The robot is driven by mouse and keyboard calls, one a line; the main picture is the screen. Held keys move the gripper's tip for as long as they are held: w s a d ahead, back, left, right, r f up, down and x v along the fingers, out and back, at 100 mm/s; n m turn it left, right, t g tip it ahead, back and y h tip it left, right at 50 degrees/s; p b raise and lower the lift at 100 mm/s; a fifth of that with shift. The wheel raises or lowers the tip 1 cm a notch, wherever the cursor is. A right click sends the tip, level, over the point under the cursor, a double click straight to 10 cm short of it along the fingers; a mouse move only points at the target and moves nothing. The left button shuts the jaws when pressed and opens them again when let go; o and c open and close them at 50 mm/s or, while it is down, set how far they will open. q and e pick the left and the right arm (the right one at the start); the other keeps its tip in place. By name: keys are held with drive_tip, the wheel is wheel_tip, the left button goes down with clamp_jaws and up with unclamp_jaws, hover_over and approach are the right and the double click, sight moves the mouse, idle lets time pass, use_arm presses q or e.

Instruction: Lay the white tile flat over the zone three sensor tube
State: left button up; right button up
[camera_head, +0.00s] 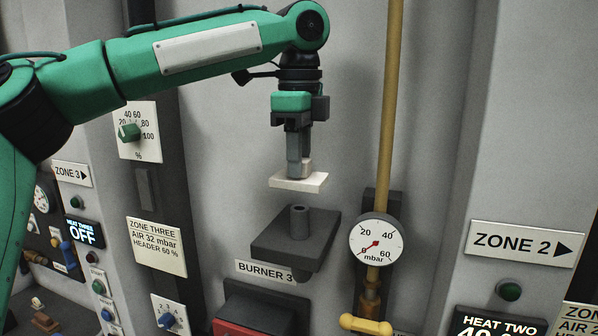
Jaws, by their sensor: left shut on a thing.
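The white tile (298,182) is held level by a knob on its top in my left gripper (302,168), which is shut on it. The tile hangs a little above the sensor tube (299,222), with a visible gap between them. The tube is a short dark grey upright cylinder on a dark shelf (268,242), above the BURNER 3 label. The tube's top shows, and the tile is roughly over it. My right gripper is not in view.
A pressure gauge (376,241) and a yellow vertical pipe (392,110) stand just right of the shelf. A ZONE THREE plate (156,247) and a percent dial (130,131) are to the left. A ZONE 2 sign (520,243) is at the right.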

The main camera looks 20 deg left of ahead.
sight(300, 180)
use_arm(q)
wheel_tip(300, 180, down, 2)
drive_tip(key=shift+f+p, duration=0.2)
drive_tip(key=shift+p, duration=0.2)
drive_tip(key=shift+f, duration=0.5)
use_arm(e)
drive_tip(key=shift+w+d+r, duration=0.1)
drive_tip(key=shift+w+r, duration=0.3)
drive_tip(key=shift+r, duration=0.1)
use_arm(q)
drive_tip(key=shift+f, duration=0.2)
drive_tip(key=shift+f, duration=0.15)
drive_tip(key=o, duration=1)
drive_tip(key=shift+w, duration=0.1)
drive_tip(key=shift+o, duration=0.2)
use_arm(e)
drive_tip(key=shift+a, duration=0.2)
